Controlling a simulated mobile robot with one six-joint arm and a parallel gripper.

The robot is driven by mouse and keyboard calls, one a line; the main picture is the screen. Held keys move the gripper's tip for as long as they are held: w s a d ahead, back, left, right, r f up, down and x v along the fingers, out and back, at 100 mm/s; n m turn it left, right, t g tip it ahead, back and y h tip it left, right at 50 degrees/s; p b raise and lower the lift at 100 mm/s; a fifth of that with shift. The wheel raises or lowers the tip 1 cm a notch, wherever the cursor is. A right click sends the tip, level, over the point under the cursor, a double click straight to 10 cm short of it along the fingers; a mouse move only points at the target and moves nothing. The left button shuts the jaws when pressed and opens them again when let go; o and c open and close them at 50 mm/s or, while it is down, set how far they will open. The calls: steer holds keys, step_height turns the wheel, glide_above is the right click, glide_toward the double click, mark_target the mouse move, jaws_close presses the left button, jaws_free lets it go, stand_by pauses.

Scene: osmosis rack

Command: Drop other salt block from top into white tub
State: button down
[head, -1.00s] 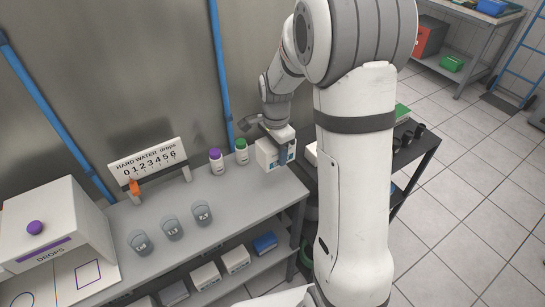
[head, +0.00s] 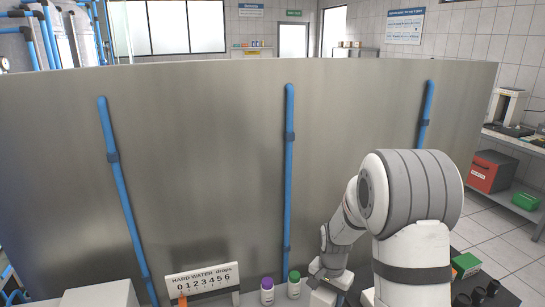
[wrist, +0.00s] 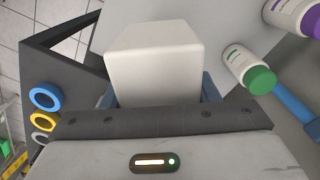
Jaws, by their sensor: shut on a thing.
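My gripper (wrist: 155,88) is shut on a white salt block (wrist: 153,55). Its blue fingers show on either side of the block in the wrist view. In the head view my gripper (head: 328,284) is low in the picture, right of the green-capped bottle, with part of a white block (head: 322,298) below it. The lower part of the block is cut off by the picture's edge there. I cannot make out the white tub with certainty in either current view.
A green-capped bottle (wrist: 246,70) and a purple-capped bottle (wrist: 294,16) stand close to the block. A hard-water drops sign (head: 203,283) stands left of them. A metal wall panel (head: 215,175) with blue pipes rises behind. A dark cart (head: 502,291) is at right.

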steer(key=n+p, duration=0.1)
steer(key=n, duration=0.1)
steer(key=f+n, duration=0.1)
steer(key=n, duration=0.1)
steer(key=n+p, duration=0.1)
steer(key=shift+a+f+n+p, duration=0.15)
steer(key=shift+f+n+p, duration=0.1)
steer(key=shift+n+p, duration=0.15)
steer(key=shift+s+f+n, duration=0.1)
steer(key=shift+f+n, duration=0.3)
steer(key=shift+n, duration=0.4)
steer(key=shift+f, duration=0.15)
